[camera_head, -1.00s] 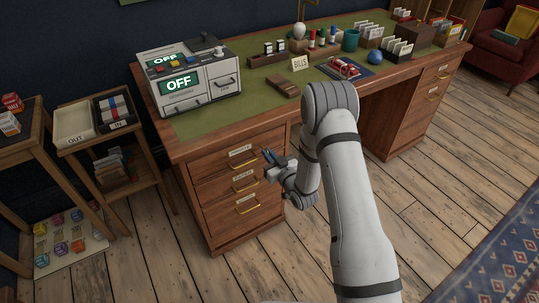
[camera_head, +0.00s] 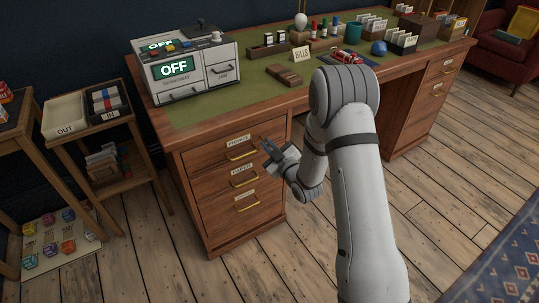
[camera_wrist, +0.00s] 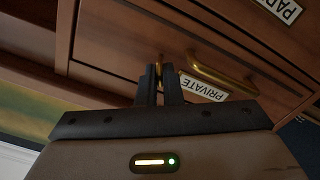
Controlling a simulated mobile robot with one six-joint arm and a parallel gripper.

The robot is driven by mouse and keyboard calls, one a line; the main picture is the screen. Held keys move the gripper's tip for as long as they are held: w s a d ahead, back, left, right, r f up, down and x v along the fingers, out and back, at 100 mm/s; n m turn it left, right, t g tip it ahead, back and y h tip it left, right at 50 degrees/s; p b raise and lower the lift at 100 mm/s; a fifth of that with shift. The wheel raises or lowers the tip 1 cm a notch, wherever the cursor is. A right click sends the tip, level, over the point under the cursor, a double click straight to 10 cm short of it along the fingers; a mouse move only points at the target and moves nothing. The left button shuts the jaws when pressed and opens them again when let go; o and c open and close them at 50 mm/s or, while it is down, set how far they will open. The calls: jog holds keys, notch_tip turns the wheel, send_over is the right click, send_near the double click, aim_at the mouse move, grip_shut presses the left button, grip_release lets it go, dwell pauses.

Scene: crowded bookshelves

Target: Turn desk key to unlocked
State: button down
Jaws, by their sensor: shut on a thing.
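The desk (camera_head: 190,135) has a left pedestal with a top drawer labelled PRIVATE (camera_head: 238,139). My gripper (camera_head: 265,144) is at the right end of that drawer front. In the wrist view my gripper (camera_wrist: 160,84) has its two dark fingers close together on a small brass piece, the desk key (camera_wrist: 161,60), beside the brass drawer handle (camera_wrist: 220,75). Only a sliver of the key shows between the fingertips; its turn angle cannot be told. In the head view the key is hidden by the fingers. The PRIVATE drawer looks shut.
Below are the PAPER drawer (camera_head: 242,170) and another drawer with brass handles. A switch box (camera_head: 190,70) reading OFF stands on the desktop. A side table with an OUT tray (camera_head: 65,115) stands left. The wooden floor before the desk is clear.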

jog(key=n+b, duration=0.2)
jog(key=b, duration=0.1)
jog(key=n+b, duration=0.2)
jog(key=b, duration=0.2)
jog(key=n+b, duration=0.3)
jog(key=b, duration=0.1)
jog(key=shift+f, duration=0.4)
jog(key=n+b, duration=0.2)
jog(key=b, duration=0.1)
jog(key=shift+r+n, duration=0.1)
jog(key=shift+n, duration=0.2)
jog(key=shift+r+n+b, duration=0.2)
jog(key=shift+n+b, duration=0.9)
jog(key=shift+b, duration=0.1)
jog(key=c, duration=1.6)
grip_release()
jog(key=shift+s, duration=0.1)
jog(key=p+v, duration=0.1)
jog(key=v, duration=0.6)
jog(key=shift+s+d+p, duration=0.2)
jog(key=shift+s+p, duration=0.05)
jog(key=shift+p, duration=0.15)
jog(key=shift+r, duration=0.1)
